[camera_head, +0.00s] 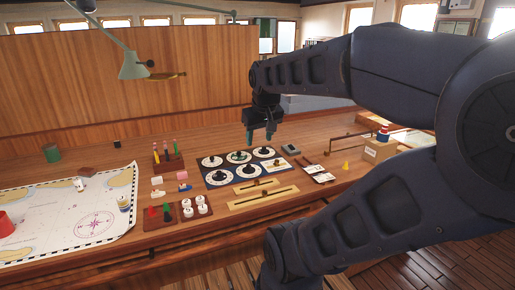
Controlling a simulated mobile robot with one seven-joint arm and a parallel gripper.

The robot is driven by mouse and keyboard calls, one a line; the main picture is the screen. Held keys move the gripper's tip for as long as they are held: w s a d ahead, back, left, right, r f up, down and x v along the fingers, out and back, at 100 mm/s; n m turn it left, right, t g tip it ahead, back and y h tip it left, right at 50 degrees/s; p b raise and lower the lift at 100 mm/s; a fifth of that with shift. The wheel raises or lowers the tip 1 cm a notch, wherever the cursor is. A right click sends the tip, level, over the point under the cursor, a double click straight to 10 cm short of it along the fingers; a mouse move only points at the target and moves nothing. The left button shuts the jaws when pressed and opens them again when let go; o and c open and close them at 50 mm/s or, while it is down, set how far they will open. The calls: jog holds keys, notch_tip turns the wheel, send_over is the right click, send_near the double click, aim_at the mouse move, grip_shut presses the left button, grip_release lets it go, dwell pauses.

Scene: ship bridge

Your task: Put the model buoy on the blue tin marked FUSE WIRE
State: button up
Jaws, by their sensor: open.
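My gripper (260,137) points down above the back edge of the dark board with round white dials. It is open, with its two teal-tipped fingers apart and nothing seen between them. A small red, white and blue piece (383,133) stands on a cardboard box at the right, beyond my forearm; it may be the model buoy, but it is too small to be sure. No FUSE WIRE lettering can be read, so I cannot tell which tin is the marked one.
The dial board (222,182) lies mid-desk, with brass rulers (263,196) in front. The chart (60,215) covers the left, with a red cup (6,225). A green tin (52,153) stands behind it. A yellow cone (346,166) stands near the cardboard box (378,152). My arm hides the right foreground.

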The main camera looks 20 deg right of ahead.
jog(key=shift+m+y, duration=0.3)
jog(key=s+a+f, duration=0.2)
jog(key=s, duration=0.1)
jog(key=shift+f, duration=0.15)
